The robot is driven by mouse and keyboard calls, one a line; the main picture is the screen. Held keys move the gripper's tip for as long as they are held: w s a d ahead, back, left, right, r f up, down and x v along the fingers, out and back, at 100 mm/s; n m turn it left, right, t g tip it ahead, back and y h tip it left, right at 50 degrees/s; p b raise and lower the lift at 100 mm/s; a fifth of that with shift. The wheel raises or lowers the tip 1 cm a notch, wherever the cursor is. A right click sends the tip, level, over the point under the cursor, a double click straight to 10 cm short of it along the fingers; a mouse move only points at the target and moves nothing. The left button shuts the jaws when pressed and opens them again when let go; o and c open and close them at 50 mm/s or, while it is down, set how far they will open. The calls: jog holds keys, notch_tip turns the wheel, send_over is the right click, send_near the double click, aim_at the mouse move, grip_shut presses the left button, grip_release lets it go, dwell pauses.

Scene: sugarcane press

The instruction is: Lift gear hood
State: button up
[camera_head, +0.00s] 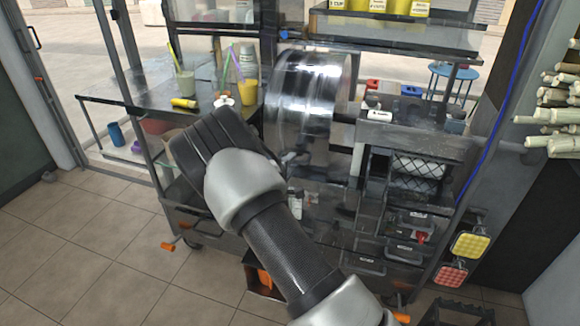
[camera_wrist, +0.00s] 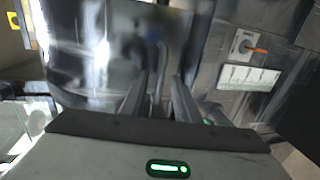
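The gear hood, as I take it, is the shiny, partly see-through rounded cover (camera_head: 308,88) in the upper middle of the head view, on the press. Its glossy curved side (camera_wrist: 90,45) fills the upper left of the wrist view. My gripper (camera_wrist: 160,82) points at the hood's lower part, with its two fingers apart. A thin grey upright part shows between the fingers; I cannot tell if it is a handle or if a finger touches it. In the head view my wrist hides most of the gripper and the hood's lower left.
A cart shelf with a yellow juice cup (camera_head: 248,91) and other cups stands left of the hood. Sugarcane stalks (camera_head: 560,114) are at far right. Tiled floor (camera_head: 90,240) is clear at left.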

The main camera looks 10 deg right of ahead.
jog(key=shift+w+d, duration=0.1)
jog(key=shift+w, duration=0.15)
grip_shut()
